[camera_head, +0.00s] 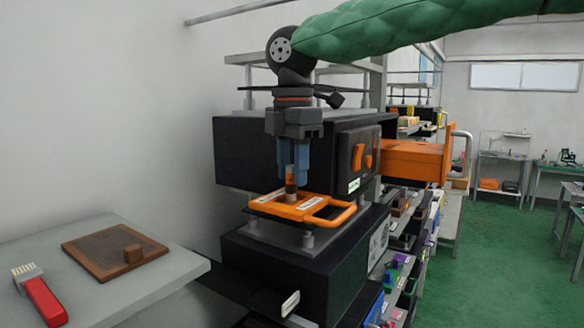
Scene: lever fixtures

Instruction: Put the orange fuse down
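My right gripper (292,165) hangs straight down from the green-sleeved arm, its blue fingers closed around the top of the orange fuse (291,184). The fuse is a small upright cylinder with orange, dark and tan bands. Its lower end is over the flat orange frame with a looped handle (331,219); I cannot tell whether it touches the frame. The fingers hide the upper part of the fuse. My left gripper is not in view.
A black box with an orange switch (361,155) stands close behind the gripper, an orange block (413,160) to its right. A grey table (87,238) at left holds a brown board (114,246) and a red-handled brush (40,295). Green floor is open at right.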

